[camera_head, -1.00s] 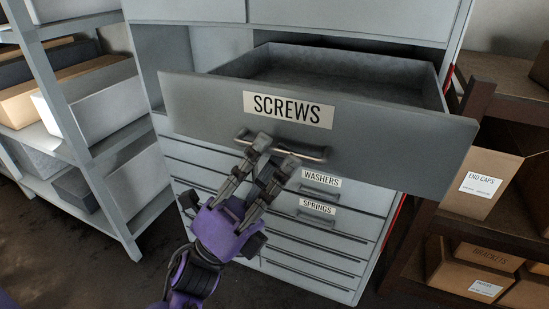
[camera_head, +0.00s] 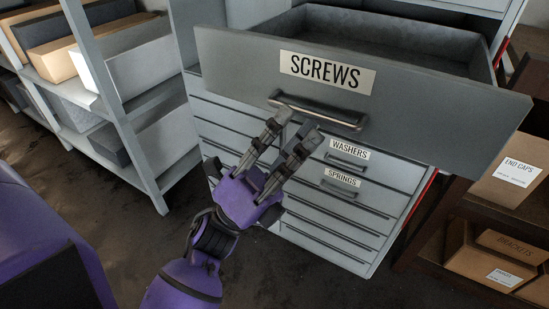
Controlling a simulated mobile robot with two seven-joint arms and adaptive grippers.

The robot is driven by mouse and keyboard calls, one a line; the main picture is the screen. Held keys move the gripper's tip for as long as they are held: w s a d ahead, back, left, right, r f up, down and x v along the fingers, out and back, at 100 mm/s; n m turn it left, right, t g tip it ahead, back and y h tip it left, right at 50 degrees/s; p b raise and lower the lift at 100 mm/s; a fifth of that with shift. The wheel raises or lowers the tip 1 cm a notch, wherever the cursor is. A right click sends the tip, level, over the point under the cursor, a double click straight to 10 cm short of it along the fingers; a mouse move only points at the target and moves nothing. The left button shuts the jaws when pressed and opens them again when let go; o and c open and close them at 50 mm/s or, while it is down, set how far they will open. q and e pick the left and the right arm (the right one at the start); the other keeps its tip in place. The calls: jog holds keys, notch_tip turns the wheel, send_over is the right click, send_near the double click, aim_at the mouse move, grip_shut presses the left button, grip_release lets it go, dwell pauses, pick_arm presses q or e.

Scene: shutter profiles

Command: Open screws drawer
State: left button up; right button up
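The screws drawer (camera_head: 430,95) is pulled well out of the grey cabinet, and its inside looks empty where it shows. Its front carries a SCREWS label (camera_head: 327,72) and a metal bar handle (camera_head: 318,111). My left gripper (camera_head: 296,131) is just below the handle's left part, with its two fingers apart and nothing between them. Its fingertips are close to the handle; I cannot tell whether they touch it. My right gripper is not in view.
Closed washers (camera_head: 347,160) and springs (camera_head: 340,186) drawers lie below the open one. A grey shelf rack (camera_head: 117,110) with boxes stands at left. A brown shelf at right holds an end caps box (camera_head: 512,172) and a brackets box (camera_head: 495,255). Dark floor is free in front.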

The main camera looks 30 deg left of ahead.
pick_arm(q)
jog(key=v, duration=1)
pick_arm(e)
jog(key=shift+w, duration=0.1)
pick_arm(q)
jog(key=shift+r, duration=0.1)
